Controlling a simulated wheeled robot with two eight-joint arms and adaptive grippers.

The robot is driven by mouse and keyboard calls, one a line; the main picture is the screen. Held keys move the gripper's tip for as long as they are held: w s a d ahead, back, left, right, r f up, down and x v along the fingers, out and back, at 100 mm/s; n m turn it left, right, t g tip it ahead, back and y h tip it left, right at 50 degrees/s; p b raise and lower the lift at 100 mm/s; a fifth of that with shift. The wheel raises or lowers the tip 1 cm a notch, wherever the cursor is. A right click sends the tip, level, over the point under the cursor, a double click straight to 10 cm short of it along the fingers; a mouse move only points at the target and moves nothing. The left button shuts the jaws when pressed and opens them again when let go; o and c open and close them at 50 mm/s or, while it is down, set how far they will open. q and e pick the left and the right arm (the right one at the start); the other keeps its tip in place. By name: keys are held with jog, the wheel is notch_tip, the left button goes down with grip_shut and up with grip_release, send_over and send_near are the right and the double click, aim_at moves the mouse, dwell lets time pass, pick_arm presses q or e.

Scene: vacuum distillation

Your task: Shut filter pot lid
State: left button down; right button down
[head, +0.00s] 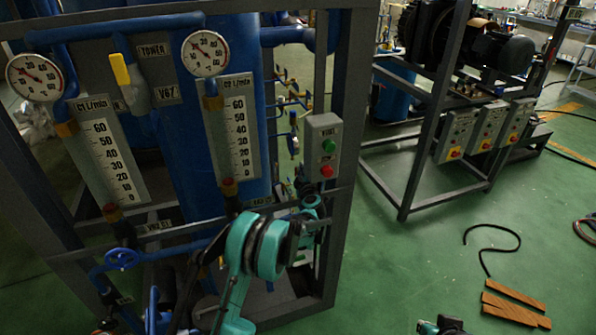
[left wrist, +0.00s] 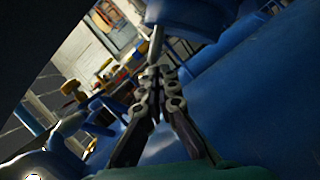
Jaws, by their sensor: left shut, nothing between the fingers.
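My left gripper (head: 316,224) reaches in at the lower middle of the head view, in front of the frame of the blue apparatus. In the left wrist view its two dark fingers (left wrist: 158,76) come together at their tips with nothing held. Large smooth blue surfaces (left wrist: 275,100) lie right beside and beyond the fingers, and a thin grey rod (left wrist: 156,45) stands just past the tips. I cannot tell which blue part is the filter pot or its lid, or whether the fingers touch it. My right gripper's fingers do not show.
The grey frame (head: 345,150) carries a switch box (head: 322,148), two flow meters (head: 238,135) and round gauges (head: 206,53). A blue valve wheel (head: 122,259) sits low at left. A pump rack (head: 430,160) stands at right. Green floor between is mostly clear; wooden boards (head: 515,304) lie at lower right.

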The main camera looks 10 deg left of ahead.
pick_arm(q)
jog(key=shift+w+d+f+m+g, duration=0.15)
jog(key=shift+w+d+m, duration=0.25)
jog(key=shift+d+m, duration=0.2)
jog(key=shift+w+d+f+m+g, duration=0.1)
jog(key=shift+w+d+m+g, duration=0.05)
jog(key=shift+w+d+m, duration=0.35)
jog(key=shift+s, duration=0.1)
jog(key=v, duration=1.2)
